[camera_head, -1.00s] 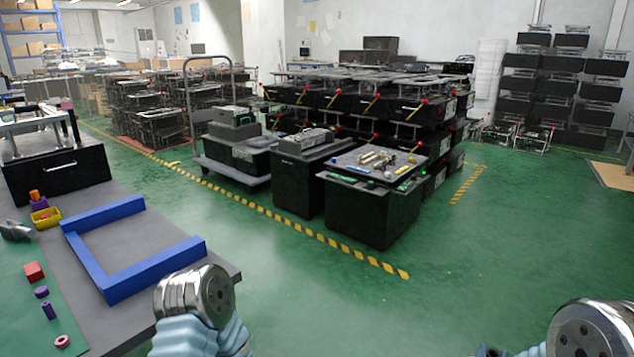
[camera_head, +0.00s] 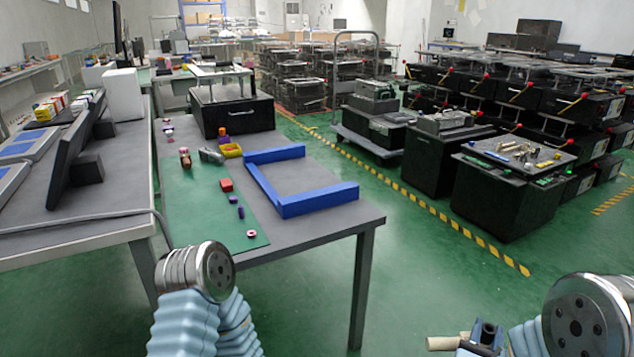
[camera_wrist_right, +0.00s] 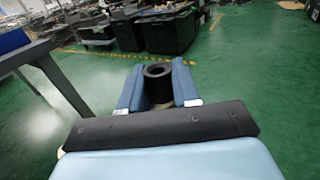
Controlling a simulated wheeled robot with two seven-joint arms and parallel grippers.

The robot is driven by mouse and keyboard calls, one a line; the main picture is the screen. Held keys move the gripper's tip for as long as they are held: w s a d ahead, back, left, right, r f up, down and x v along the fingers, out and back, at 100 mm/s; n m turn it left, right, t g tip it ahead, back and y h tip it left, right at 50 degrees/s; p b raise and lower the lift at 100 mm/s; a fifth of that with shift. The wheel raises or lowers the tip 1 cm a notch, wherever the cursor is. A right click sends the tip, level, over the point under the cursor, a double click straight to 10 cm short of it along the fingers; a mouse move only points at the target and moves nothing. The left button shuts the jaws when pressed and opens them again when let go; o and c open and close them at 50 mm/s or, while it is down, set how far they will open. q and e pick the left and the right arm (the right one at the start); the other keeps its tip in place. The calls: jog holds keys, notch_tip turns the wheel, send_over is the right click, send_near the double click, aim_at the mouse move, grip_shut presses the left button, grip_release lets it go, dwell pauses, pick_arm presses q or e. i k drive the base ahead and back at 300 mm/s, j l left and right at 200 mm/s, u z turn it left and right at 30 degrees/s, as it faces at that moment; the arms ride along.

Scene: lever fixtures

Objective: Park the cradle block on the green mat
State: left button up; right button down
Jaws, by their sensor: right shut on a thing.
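The green mat (camera_head: 200,205) lies on the grey table at the left in the head view. My right gripper (camera_head: 480,340) is low at the right, away from the table and over the floor. It is shut on a piece with tan round parts (camera_head: 442,343). In the right wrist view, a dark round opening (camera_wrist_right: 158,75) of the held piece shows between the blue fingers of my right gripper (camera_wrist_right: 157,88). I cannot tell for sure that this piece is the cradle block. My left forearm shows, but its gripper is out of view.
A red block (camera_head: 226,185), purple pieces (camera_head: 233,199) and a ring (camera_head: 251,234) occupy the mat's right side. A blue frame (camera_head: 316,200) stands right of the mat. The mat's left and near parts look clear.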

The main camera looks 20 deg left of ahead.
aim_at(188, 189)
jog(key=k+u, duration=0.15)
jog(key=u, duration=1.8)
jog(key=i+j, duration=0.05)
